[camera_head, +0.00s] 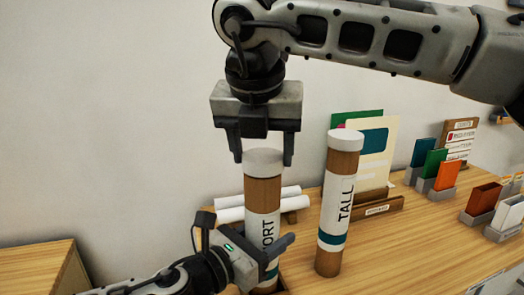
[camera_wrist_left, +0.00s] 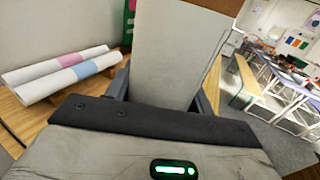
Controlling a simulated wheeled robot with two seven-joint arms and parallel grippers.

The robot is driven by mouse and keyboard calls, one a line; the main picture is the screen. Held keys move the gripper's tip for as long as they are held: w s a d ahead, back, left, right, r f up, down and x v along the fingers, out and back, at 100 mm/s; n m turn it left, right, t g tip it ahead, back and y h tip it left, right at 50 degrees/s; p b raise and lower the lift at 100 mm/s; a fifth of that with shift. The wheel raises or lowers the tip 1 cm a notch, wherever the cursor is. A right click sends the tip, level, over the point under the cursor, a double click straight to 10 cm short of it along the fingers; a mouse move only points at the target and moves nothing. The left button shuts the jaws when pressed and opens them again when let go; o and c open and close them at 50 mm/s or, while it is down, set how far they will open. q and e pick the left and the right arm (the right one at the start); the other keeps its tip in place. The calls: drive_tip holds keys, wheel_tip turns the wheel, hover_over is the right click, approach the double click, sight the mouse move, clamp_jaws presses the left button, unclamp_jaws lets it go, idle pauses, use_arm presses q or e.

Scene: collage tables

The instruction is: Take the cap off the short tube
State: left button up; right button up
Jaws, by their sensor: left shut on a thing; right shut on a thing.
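The short tube (camera_head: 263,194) is a brown cylinder with a white label reading "ORT" in view. It stands upright near the table's front left. Its pale grey cap (camera_head: 263,161) sits on its top with no gap visible. My left gripper (camera_head: 270,255) is shut on the lower part of the tube, across the label. In the left wrist view the tube's label (camera_wrist_left: 183,50) fills the space between the fingers. My right gripper (camera_head: 263,158) points down from above and is shut on the cap, one finger on each side.
A tube labelled TALL (camera_head: 329,262), with a white cap, stands close to the right. White rolls (camera_head: 231,214) lie behind the short tube. Upright cards (camera_head: 374,139) and small holders (camera_head: 434,190) stand farther right. The wooden table (camera_head: 400,245) is clear at front right.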

sight(264, 151)
drive_tip(key=shift+r, duration=0.15)
drive_tip(key=shift+r, duration=1.9)
use_arm(q)
drive_tip(key=o, duration=1.5)
drive_tip(key=shift+c, duration=0.2)
drive_tip(key=shift+s+a, duration=0.1)
